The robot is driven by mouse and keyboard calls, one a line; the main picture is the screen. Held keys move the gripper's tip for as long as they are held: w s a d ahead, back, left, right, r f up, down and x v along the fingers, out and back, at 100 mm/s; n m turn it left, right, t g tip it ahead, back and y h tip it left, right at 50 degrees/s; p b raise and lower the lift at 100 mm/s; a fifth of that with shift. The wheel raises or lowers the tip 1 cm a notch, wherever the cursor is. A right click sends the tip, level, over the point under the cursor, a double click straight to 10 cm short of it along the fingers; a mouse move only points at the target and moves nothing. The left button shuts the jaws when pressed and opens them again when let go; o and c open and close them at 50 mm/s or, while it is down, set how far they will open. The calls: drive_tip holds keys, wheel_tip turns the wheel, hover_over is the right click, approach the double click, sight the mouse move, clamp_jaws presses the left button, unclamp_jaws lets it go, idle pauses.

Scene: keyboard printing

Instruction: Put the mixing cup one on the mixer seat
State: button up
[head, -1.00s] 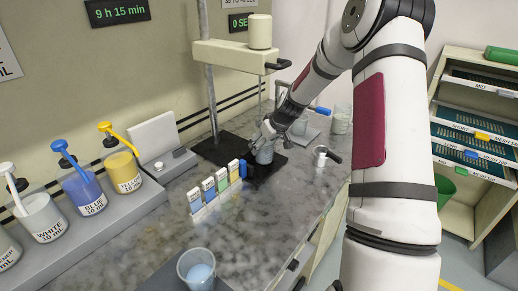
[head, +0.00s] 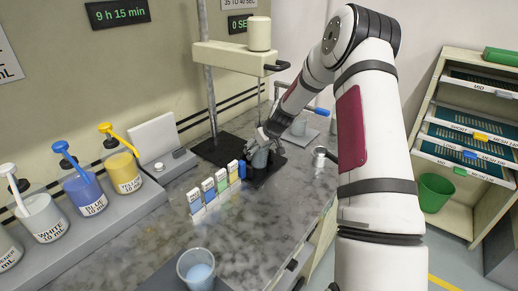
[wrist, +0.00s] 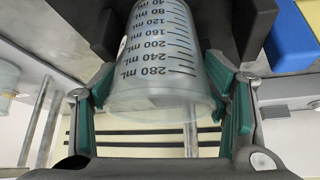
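A clear mixing cup with mL markings (wrist: 165,75) is between the green-padded fingers of my gripper (wrist: 165,120) in the wrist view. Both pads lie along its sides with no clear gap. In the head view, the cup (head: 260,158) appears upright at the black mixer seat (head: 258,176), below the cream mixer head. The wrist view shows the seat's dark prongs (wrist: 255,25) on both sides of the cup. I cannot tell whether the cup's base rests fully on the seat. My gripper (head: 262,148) partly hides the cup in the head view.
Small coloured boxes (head: 209,191) stand left of the seat. Pump bottles (head: 84,193) line the left.

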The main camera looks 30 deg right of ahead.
drive_tip(key=shift+o, duration=1.4)
drive_tip(key=shift+r, duration=0.1)
